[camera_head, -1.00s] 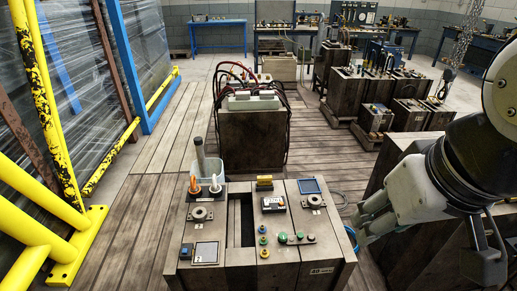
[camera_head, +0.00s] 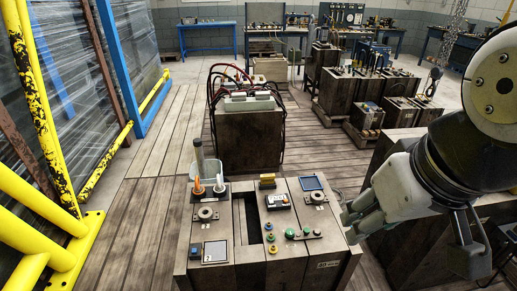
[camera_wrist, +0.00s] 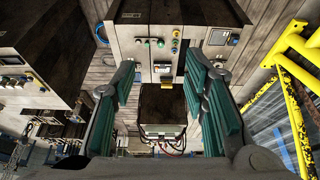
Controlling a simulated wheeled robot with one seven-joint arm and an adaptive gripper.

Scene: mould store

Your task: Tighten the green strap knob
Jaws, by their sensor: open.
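The green knobs (camera_wrist: 147,43) also show in the upper middle of the wrist view, beyond the fingers. My gripper (camera_head: 357,215) is to the right of the knobs in the head view, above the block's right side and apart from them.
A yellow frame (camera_head: 75,250) stands left; other blocks (camera_head: 250,137) stand behind.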

